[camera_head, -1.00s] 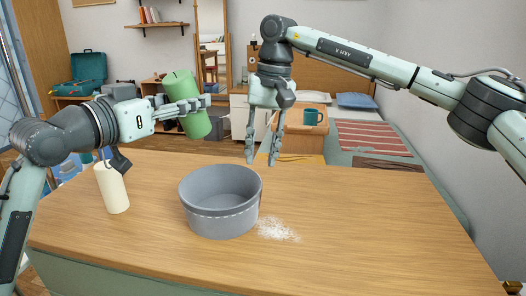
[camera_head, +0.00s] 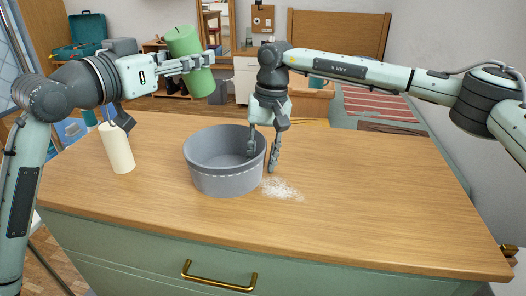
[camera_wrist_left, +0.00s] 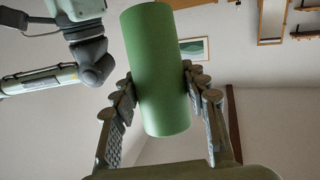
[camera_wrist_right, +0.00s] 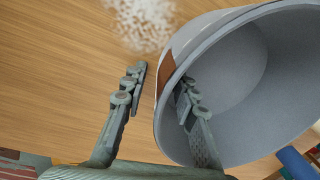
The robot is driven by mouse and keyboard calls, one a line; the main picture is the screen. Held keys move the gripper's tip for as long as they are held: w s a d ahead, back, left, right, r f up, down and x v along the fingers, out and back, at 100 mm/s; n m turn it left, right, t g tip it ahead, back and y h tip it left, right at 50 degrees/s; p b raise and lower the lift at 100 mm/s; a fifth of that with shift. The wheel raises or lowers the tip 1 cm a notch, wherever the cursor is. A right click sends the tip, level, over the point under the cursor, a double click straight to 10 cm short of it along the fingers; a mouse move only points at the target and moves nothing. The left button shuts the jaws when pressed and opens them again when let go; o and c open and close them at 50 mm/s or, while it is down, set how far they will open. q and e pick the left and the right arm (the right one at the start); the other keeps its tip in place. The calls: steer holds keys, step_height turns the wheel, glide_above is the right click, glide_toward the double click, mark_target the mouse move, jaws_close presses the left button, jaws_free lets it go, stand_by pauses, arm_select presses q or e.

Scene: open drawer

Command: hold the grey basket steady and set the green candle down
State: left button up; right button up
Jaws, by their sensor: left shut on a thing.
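The green candle (camera_head: 182,40) is held in the air, slightly tilted, above the table's back left. My left gripper (camera_head: 196,62) is shut on it; the left wrist view shows the candle (camera_wrist_left: 155,75) between both fingers. The grey basket (camera_head: 222,183) stands upright on the table and looks empty where its inside shows. My right gripper (camera_head: 262,158) points down, open, at the basket's right wall. In the right wrist view, one finger is outside the basket (camera_wrist_right: 225,85) and the other is inside, with the rim between them. Whether either finger touches the wall is unclear.
A patch of white grains (camera_head: 281,189) lies right of the basket. The wooden table (camera_head: 370,190) is clear on the right. A green drawer front with a brass handle (camera_head: 218,280) is below the table edge.

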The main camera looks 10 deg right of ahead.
arm_select(q)
steer(key=shift+r, duration=0.1)
arm_select(e)
jaws_close()
arm_select(q)
step_height(320, 180, down, 12)
steer(key=shift+f, duration=0.25)
stand_by(1.4)
steer(key=o, duration=1.4)
steer(key=shift+o, duration=0.2)
steer(key=shift+f, duration=0.1)
